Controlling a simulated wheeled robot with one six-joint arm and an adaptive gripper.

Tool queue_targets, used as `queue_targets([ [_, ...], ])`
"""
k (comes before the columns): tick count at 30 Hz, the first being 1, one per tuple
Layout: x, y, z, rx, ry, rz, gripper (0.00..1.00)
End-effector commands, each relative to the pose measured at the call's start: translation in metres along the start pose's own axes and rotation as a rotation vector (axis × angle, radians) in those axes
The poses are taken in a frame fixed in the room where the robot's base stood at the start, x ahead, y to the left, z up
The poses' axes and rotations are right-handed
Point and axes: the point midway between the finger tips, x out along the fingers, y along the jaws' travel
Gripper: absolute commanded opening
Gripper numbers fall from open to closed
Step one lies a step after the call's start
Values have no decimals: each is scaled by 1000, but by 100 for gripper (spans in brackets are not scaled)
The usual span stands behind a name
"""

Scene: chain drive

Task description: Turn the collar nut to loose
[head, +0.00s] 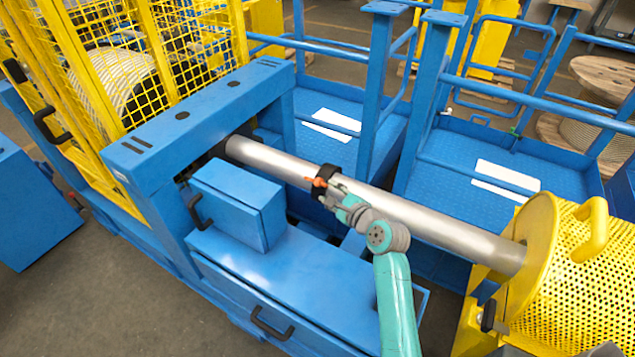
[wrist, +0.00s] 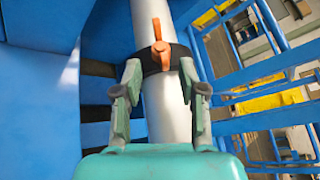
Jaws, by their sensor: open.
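The collar nut (head: 319,182) is a small orange wing nut on a black collar (head: 327,172) around a long grey metal shaft (head: 420,223). In the wrist view, the orange nut (wrist: 160,47) stands with one wing pointing up and the other down, tilted slightly, in front of the black collar (wrist: 150,67). My gripper (wrist: 160,70) is open, with its grey-green fingertips to the left and right of the nut's lower end and a gap on both sides. The head view shows my gripper (head: 335,193) close to the collar; its fingers partly hide the collar there.
The shaft runs from a blue frame (head: 205,105) to a yellow perforated guard (head: 575,275). A blue box with a black handle (head: 235,200) stands below the shaft, left of my gripper. Blue railings (head: 480,90) and platforms lie behind the shaft.

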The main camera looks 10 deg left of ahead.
Motion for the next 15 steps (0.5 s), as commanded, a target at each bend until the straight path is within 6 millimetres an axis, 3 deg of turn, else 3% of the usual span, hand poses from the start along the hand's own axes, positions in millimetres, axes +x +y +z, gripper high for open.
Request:
queue_targets([
  [6, 40, -1, 1, -2, 0, 0, 41],
  [15, 66, 0, 0, -2, 0, -1, 41],
])
